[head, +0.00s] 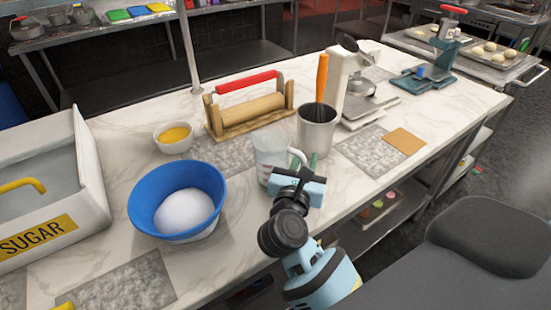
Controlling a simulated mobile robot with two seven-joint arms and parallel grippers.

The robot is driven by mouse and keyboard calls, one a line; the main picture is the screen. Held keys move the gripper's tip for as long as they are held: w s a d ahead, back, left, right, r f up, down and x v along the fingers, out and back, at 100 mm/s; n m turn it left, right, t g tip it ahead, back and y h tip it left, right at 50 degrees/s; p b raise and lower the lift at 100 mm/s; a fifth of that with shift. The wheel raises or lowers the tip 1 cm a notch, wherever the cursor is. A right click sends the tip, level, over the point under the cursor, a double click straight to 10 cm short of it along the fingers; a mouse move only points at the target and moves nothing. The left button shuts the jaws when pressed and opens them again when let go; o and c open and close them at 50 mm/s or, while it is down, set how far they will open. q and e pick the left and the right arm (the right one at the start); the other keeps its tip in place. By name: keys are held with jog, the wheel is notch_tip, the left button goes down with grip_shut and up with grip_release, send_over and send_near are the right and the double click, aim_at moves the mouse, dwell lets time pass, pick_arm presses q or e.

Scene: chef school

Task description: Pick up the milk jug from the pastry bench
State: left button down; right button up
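The milk jug (268,160), translucent and pale with a white handle, stands upright on the marble pastry bench (335,195), near the middle of the view. My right gripper (303,167) reaches in from the bottom and is at the jug's right side, close to the handle. The gripper body hides the lower part of the handle side. Its fingers are mostly hidden, so I cannot tell whether they are open or touch the handle. My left gripper is not in view.
A metal cup (317,135) with an orange-handled whisk stands just behind the gripper. A blue bowl (150,208) with white contents is left of the jug. A small bowl (173,146), a rolling-pin rack (218,127), a sugar bin (95,175) and a mixer-like machine (335,85) stand around.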

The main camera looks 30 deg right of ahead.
grip_shut()
jog(key=shift+r, duration=0.2)
notch_tip(320, 180, up, 10)
jog(key=p, duration=0.1)
jog(key=shift+f, duration=0.25)
dwell(0.8)
